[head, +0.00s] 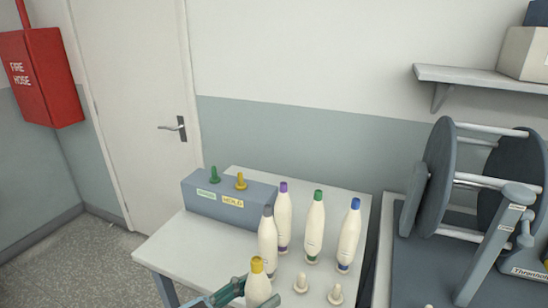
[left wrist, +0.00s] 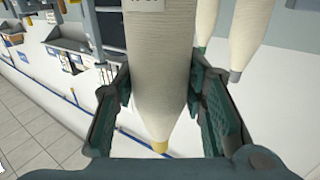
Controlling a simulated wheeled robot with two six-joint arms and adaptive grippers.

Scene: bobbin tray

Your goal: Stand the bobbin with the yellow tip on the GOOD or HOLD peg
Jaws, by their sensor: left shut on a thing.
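The bobbin with the yellow tip (head: 258,289) is cream and roughly upright at the bottom edge of the head view. My left gripper (head: 240,287) is shut on it; in the left wrist view its two pads press the cream body (left wrist: 157,60) from both sides, with the yellow tip (left wrist: 160,147) showing beyond. The bobbin's base is out of the head view, so I cannot tell whether it is lifted. On the grey block (head: 208,207), the green peg (head: 215,174) and the yellow peg (head: 240,180) are bare, each above a small label. My right gripper is not in view.
Bobbins with grey (head: 268,240), purple (head: 284,222), green (head: 314,232) and blue (head: 349,240) tips stand between my left gripper and the table's back. Two bare pale pegs (head: 301,284) (head: 336,294) are at right. The table's left part (head: 185,245) is clear.

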